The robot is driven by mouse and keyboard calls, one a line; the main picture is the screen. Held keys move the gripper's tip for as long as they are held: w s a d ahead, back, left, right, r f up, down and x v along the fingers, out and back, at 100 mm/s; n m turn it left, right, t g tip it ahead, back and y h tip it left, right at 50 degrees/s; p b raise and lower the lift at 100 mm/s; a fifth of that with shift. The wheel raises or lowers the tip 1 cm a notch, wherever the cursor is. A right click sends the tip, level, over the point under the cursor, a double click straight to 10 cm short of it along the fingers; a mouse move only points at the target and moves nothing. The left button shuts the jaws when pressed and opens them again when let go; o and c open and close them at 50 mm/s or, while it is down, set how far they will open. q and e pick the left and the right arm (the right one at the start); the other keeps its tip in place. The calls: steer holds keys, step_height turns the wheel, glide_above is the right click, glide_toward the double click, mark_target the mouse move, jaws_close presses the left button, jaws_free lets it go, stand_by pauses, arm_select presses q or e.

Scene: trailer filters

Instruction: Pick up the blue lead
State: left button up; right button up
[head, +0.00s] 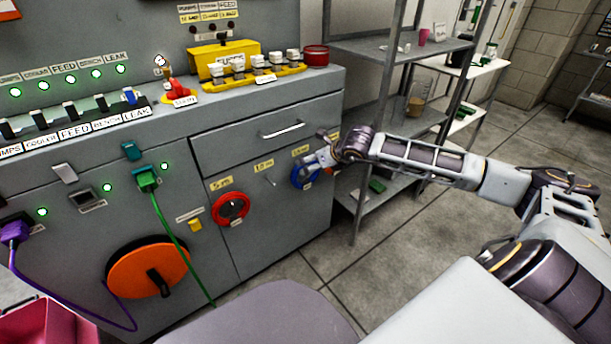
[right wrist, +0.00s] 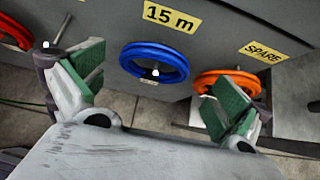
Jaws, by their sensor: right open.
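The blue lead (head: 298,176) is a coil hanging on a peg on the front of the grey cabinet. In the right wrist view the blue lead (right wrist: 140,72) hangs under a 15 m label (right wrist: 171,16). My right gripper (head: 318,160) is in front of it and hides part of it in the head view. In the right wrist view my right gripper (right wrist: 158,88) is open, its green-padded fingers wide apart with the blue coil showing between and beyond them. Nothing is held. My left gripper is not in view.
An orange coil (right wrist: 205,80) marked SPARE hangs right of the blue one, close to my right finger. A red coil (head: 231,208) hangs to the left. A drawer handle (head: 283,130) is above. A metal shelf (head: 400,48) stands to the right.

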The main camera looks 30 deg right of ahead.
steer(key=shift+w+a+f, duration=0.1)
steer(key=shift+w+f, duration=0.3)
steer(key=shift+w, duration=0.05)
steer(key=shift+f, duration=0.1)
steer(key=shift+s+f+b+x, duration=0.1)
steer(key=shift+b+x, duration=0.4)
steer(key=shift+x, duration=0.25)
steer(key=shift+s+f+b+x, duration=0.1)
steer(key=shift+b+x, duration=0.4)
steer(key=shift+x, duration=0.25)
steer(key=shift+b+x, duration=0.3)
steer(key=shift+x, duration=0.75)
